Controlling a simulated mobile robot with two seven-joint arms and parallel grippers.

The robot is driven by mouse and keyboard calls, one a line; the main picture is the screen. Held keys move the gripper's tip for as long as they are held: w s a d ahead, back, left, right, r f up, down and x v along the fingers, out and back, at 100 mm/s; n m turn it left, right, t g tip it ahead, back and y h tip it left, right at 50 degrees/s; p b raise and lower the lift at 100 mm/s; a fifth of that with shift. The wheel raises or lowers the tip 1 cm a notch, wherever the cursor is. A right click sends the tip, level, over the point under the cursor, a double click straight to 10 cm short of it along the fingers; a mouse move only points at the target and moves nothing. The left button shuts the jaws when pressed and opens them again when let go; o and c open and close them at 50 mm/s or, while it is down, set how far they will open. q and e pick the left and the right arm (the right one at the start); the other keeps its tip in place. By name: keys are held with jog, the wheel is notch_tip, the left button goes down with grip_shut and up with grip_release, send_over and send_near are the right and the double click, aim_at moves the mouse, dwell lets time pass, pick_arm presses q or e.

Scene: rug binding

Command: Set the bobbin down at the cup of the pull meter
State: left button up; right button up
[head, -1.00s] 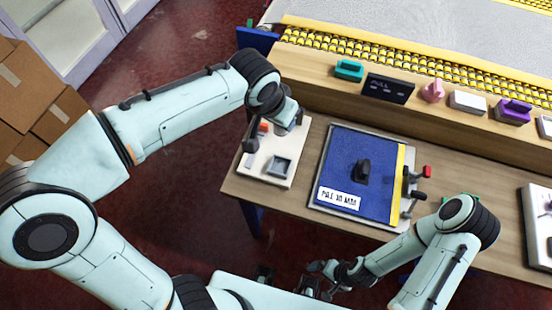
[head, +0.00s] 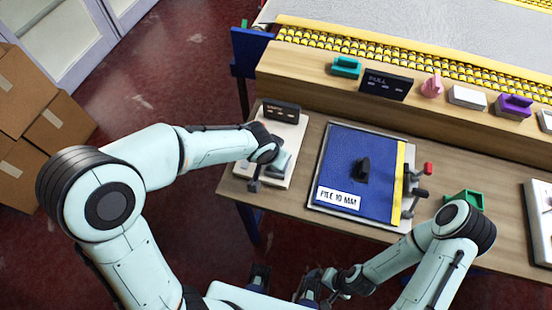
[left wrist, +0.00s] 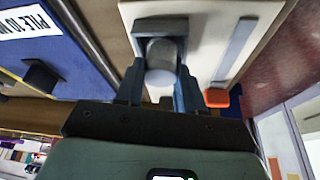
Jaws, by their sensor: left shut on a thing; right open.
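The pull meter is a white plate (head: 292,140) at the left end of the bench, with a dark display (head: 281,111) at its back edge. My left gripper (head: 255,176) is over the plate and hides its middle in the head view. In the left wrist view my left gripper (left wrist: 160,88) is shut on the bobbin (left wrist: 162,56), a grey cylinder. The dark grey square cup (left wrist: 161,25) shows just beyond the bobbin and partly behind it; whether they touch I cannot tell. My right gripper (head: 333,284) is open and empty, off the bench's front edge.
A blue mat board (head: 352,150) with a black knob lies right of the meter; it also shows in the left wrist view (left wrist: 70,65). An orange block (left wrist: 217,97) sits on the meter's plate. A green holder (head: 466,198) stands farther right. A wooden ledge (head: 310,70) bounds the back.

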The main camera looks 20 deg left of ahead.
pick_arm(q)
jog(key=shift+f, duration=0.25)
jog(key=shift+f, duration=0.1)
jog(key=o, duration=1.1)
jog(key=shift+c, duration=0.2)
jog(key=p+v, duration=0.1)
jog(key=v, duration=1.1)
